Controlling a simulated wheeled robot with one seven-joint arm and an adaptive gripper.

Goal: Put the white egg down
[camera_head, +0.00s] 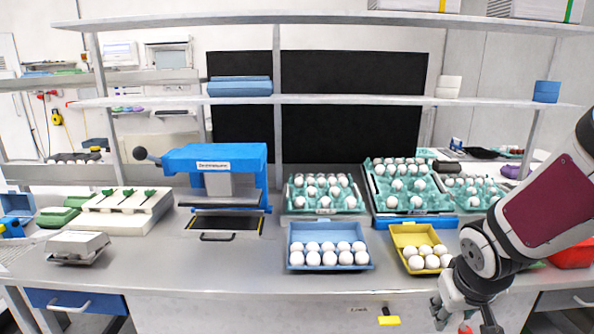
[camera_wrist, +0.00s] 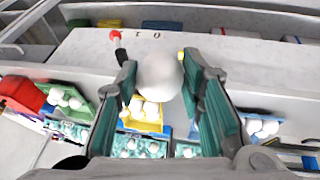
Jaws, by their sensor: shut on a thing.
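A white egg (camera_wrist: 160,76) is held between the two fingertips of my gripper (camera_wrist: 160,82) in the wrist view. My gripper (camera_head: 465,318) is at the lower right of the head view, in front of the bench edge and partly cut off; the held egg cannot be made out there. A yellow tray (camera_head: 401,236) with several white eggs sits on the bench just beyond the gripper. A blue tray (camera_head: 330,268) with several white eggs stands left of it. The yellow tray (camera_wrist: 131,124) also shows below the held egg in the wrist view.
Teal egg trays (camera_head: 297,206) with white eggs stand at the back. A blue machine (camera_head: 215,158) and a grey carton (camera_head: 78,247) are to the left. A red bin (camera_head: 573,256) is at right, near a green tray (camera_wrist: 80,91) with eggs.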

